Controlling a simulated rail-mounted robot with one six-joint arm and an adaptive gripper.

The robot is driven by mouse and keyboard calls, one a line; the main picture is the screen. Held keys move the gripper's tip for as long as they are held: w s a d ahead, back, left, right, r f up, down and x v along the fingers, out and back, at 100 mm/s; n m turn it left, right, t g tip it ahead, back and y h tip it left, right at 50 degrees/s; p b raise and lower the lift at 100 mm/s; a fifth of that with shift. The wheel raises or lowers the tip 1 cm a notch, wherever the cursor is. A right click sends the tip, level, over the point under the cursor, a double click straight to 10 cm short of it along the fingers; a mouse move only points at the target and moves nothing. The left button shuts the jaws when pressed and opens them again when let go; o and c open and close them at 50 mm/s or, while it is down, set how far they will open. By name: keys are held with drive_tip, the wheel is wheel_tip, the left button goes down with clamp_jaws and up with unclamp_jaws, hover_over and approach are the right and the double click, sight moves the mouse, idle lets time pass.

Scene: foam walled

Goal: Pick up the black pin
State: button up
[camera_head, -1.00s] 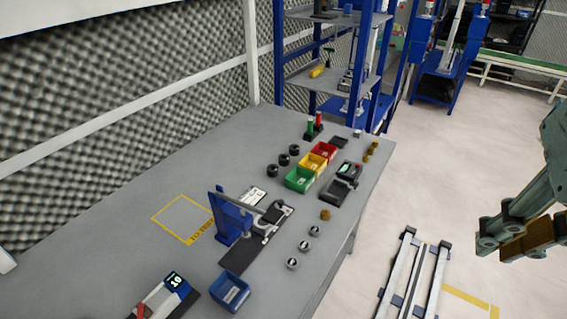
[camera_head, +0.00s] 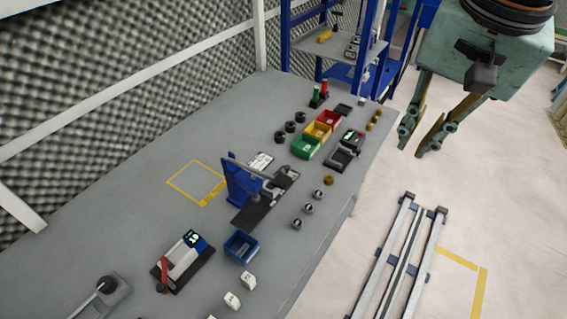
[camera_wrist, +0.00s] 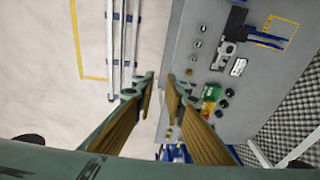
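Three short black cylinders, which look like the black pins, stand in a slanted row on the grey table; the middle black pin (camera_head: 290,127) is left of the coloured bins. The pins also show small in the wrist view, the middle black pin (camera_wrist: 224,103) beside the bins. My gripper (camera_head: 413,145) is high at the right, over the floor beyond the table edge, well apart from the pins. In the wrist view my gripper (camera_wrist: 160,80) has its two fingers spread with nothing between them.
Green (camera_head: 306,147), yellow (camera_head: 317,131) and red (camera_head: 328,118) bins stand right of the pins. A blue press (camera_head: 242,182), a blue bin (camera_head: 241,247) and silver pins (camera_head: 308,208) are nearer. A foam wall (camera_head: 130,90) rises behind the table. A floor rail (camera_head: 400,260) lies at right.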

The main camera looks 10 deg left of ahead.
drive_tip(key=w+a+f+m+p, duration=0.2)
drive_tip(key=w+a+p, duration=0.2)
drive_tip(key=w+a, duration=0.35)
drive_tip(key=w+a+f+m+g+p, duration=0.1)
drive_tip(key=w+a+f+p, duration=0.3)
drive_tip(key=a+f, duration=0.4)
drive_tip(key=w+a+f+m+g+p, duration=0.1)
drive_tip(key=w+a+f+m+p, duration=0.3)
drive_tip(key=a+f, duration=0.4)
drive_tip(key=a, duration=0.5)
drive_tip(key=shift+f+g+p, duration=0.3)
drive_tip(key=shift+f, duration=4.3)
drive_tip(key=shift+f, duration=2.6)
drive_tip(key=shift+c, duration=0.7)
